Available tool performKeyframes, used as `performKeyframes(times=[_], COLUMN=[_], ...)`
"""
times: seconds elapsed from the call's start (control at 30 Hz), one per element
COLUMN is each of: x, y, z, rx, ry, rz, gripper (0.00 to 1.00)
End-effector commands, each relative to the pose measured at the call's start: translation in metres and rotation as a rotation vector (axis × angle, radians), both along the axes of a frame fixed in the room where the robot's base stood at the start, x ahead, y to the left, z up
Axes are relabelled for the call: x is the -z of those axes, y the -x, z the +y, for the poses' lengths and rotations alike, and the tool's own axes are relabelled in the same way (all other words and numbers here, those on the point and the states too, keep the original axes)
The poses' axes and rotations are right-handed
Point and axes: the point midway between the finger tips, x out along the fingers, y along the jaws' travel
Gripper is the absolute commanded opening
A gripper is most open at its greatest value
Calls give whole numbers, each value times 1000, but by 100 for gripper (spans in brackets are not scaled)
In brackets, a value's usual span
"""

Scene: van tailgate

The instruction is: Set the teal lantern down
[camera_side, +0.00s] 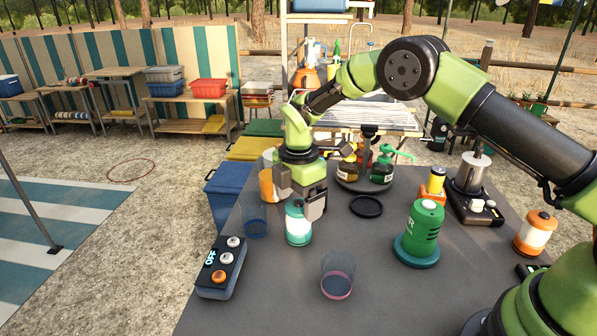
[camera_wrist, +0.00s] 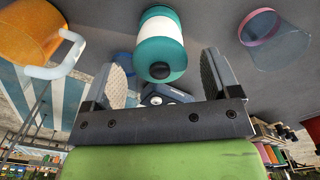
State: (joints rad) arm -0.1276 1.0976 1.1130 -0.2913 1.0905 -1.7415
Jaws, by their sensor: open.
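The teal lantern (camera_side: 298,225), with a teal cap and base and a pale middle band, stands upright on the grey table (camera_side: 280,300). My gripper (camera_side: 301,198) is right above and around its top in the side view, and part of the cap is close to the fingers. In the wrist view the lantern (camera_wrist: 160,40) lies between and beyond the fingertips of my open gripper (camera_wrist: 165,72), with gaps visible on both sides. The jaws hold nothing.
A clear cup with a pink rim (camera_side: 337,278), a blue cup (camera_side: 255,222), an orange mug (camera_side: 267,186) and a switch box (camera_side: 220,268) stand around the lantern. A green canister (camera_side: 423,232) and black ring (camera_side: 366,207) are to the right.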

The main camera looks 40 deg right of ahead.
Motion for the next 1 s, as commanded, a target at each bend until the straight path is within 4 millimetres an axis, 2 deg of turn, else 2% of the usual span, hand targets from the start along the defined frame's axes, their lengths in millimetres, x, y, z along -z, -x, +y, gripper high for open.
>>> performKeyframes(times=[0.1, 0.33, 0.5, 0.77, 0.87, 1.0], x=[-30, -74, -89, -97, -118, -165], y=[-1, -1, 0, 2, 8, 32], z=[0, 0, 0, -1, -3, -8], rx=[0, 2, 1, 24, 109, 342], ry=[0, 1, 1, -3, -17, -67], rz=[-7, -3, -1, -7, -37, -106], gripper=[82, 82, 82, 82, 82, 82])
